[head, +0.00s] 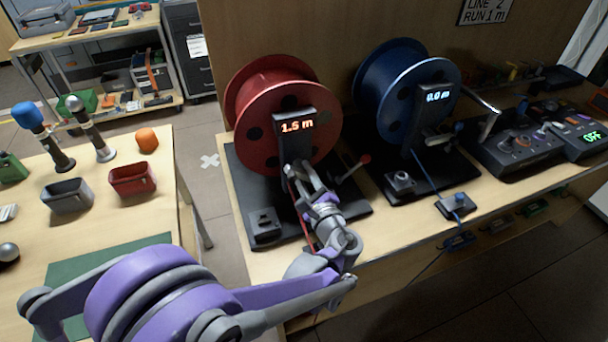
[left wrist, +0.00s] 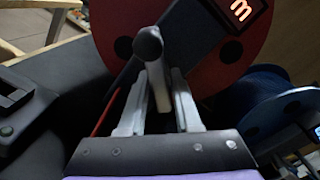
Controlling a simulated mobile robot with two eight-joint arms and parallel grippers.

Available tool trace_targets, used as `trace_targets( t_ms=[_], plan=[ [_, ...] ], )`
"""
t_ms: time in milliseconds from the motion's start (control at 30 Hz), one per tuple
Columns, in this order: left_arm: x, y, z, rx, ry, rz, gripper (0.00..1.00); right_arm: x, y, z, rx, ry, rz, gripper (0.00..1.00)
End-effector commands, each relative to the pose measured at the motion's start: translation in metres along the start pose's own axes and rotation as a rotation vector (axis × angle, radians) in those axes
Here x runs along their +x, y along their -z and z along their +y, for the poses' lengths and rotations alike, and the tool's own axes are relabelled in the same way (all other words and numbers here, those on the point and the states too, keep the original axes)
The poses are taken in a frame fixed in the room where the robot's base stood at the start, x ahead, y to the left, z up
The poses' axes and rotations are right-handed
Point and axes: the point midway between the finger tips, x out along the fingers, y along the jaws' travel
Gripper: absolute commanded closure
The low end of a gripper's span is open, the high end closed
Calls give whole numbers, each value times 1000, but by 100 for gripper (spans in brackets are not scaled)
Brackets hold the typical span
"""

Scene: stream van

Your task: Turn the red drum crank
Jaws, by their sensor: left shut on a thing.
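The red drum (head: 255,95) stands on a black base on the bench, and its display (head: 297,124) appears to read 1.5 m. My left gripper (head: 294,172) is in front of the drum, below the display. In the left wrist view the left gripper (left wrist: 158,105) has its two fingers on either side of the grey crank handle (left wrist: 160,88). It is shut on the handle, whose dark round end (left wrist: 148,44) sticks out beyond the fingers. The red drum (left wrist: 243,62) is behind it. In the head view the gripper and wrist hide most of the crank. My right gripper is not in view.
A lever with a red knob (head: 365,159) stands right of my gripper. Control boxes (head: 520,145) sit further right. A side table holds bins (head: 132,180).

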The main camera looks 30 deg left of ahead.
Motion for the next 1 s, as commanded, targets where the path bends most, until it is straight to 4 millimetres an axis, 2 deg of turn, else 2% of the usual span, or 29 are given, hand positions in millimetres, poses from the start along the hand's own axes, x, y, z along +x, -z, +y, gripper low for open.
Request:
trace_targets(
  t_ms=[700,1000],
  plan=[
    [0,0,0,263,-1,0,100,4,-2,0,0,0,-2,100],
    [0,0,0,268,0,0,100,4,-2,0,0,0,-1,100]
  ],
)
